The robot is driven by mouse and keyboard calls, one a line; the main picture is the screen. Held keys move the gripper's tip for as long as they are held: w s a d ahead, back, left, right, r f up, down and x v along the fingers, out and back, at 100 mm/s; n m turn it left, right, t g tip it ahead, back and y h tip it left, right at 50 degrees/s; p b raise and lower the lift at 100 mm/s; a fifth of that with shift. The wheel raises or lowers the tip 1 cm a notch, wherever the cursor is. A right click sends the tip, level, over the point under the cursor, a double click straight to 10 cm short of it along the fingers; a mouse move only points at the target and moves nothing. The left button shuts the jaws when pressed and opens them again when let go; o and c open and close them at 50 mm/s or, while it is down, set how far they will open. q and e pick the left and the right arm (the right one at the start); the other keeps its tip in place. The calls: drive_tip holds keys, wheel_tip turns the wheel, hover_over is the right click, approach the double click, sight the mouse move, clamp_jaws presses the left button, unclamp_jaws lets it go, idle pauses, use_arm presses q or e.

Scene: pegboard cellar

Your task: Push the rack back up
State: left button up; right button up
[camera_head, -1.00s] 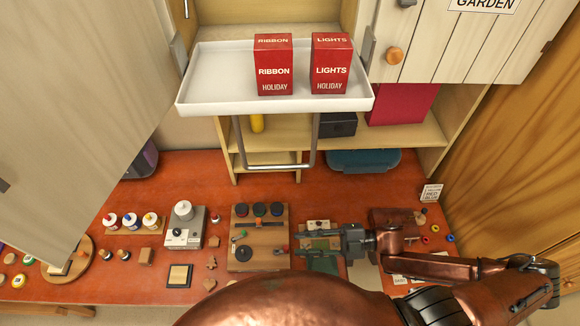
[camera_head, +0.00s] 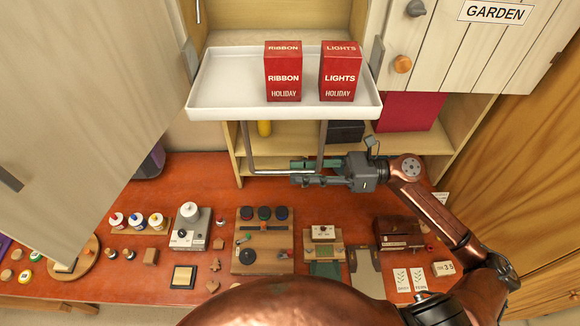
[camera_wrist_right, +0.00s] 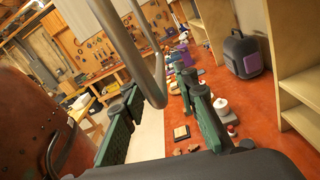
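The rack is a white tray (camera_head: 225,95) hanging lowered in front of the open cabinet, carrying two red boxes, RIBBON (camera_head: 283,75) and LIGHTS (camera_head: 340,75). A grey U-shaped metal handle (camera_head: 247,150) hangs below it; its bottom bar also shows large in the right wrist view (camera_wrist_right: 150,85). My left gripper is not in view.
Below is the red worktop (camera_head: 130,270) with glue bottles, a wooden tool board (camera_head: 262,262) and small blocks. Shelves behind hold a dark box (camera_head: 345,132) and a magenta panel (camera_head: 410,112).

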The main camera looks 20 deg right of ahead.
sight(290, 172)
drive_tip(key=shift+p+x, duration=0.5)
drive_tip(key=shift+x, duration=1.05)
clamp_jaws()
